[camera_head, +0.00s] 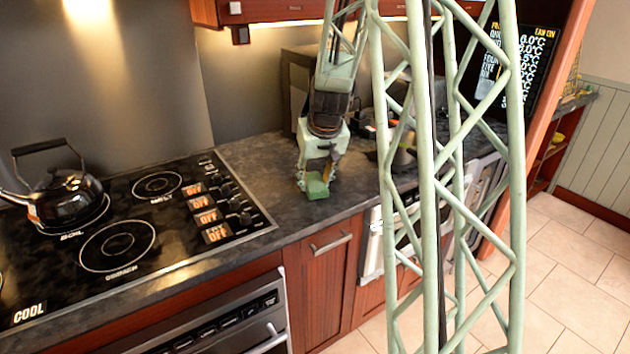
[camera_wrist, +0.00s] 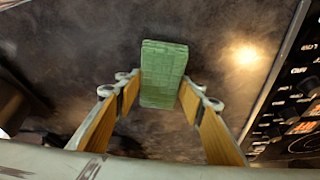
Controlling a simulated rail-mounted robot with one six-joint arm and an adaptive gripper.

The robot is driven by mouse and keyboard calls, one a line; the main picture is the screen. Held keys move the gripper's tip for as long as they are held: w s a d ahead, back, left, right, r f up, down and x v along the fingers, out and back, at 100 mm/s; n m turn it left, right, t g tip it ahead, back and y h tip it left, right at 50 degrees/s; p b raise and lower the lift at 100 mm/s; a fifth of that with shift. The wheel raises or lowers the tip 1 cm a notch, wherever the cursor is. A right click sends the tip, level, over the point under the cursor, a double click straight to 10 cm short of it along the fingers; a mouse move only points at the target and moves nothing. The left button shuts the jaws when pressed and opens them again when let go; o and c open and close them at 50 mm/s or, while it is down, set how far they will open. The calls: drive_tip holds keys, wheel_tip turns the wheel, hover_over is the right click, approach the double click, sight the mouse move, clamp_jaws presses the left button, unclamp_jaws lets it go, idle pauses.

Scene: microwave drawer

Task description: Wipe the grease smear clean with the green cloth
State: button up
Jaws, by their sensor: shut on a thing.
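My gripper (camera_head: 318,170) points down over the dark counter, right of the hob. It is shut on the green cloth (camera_head: 317,189), a small folded block. In the wrist view the cloth (camera_wrist: 163,70) sits between my two wood-coloured fingers (camera_wrist: 160,92). The cloth is at or just above the counter top (camera_head: 255,155); I cannot tell if it touches. I cannot make out the grease smear for certain against the mottled dark surface. A bright spot in the wrist view looks like a light reflection.
The hob's edge also shows at right in the wrist view (camera_wrist: 285,110). Dark items stand behind my gripper, partly hidden. Counter between hob and gripper is clear.

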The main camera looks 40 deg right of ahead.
sight(295, 194)
drive_tip(key=shift+w+a+f+p, duration=0.1)
drive_tip(key=shift+a+p, duration=0.4)
drive_tip(key=shift+a, duration=0.65)
drive_tip(key=shift+a, duration=0.1)
drive_tip(key=shift+w+a+p, duration=0.1)
drive_tip(key=shift+a+p, duration=0.9)
drive_tip(key=shift+a+p, duration=0.15)
drive_tip(key=shift+p, duration=0.15)
drive_tip(key=shift+a+p, duration=1)
drive_tip(key=shift+p, duration=0.35)
drive_tip(key=shift+w+a, duration=0.1)
drive_tip(key=shift+w+a+b, duration=0.1)
drive_tip(key=shift+a+b, duration=0.55)
drive_tip(key=shift+a, duration=0.4)
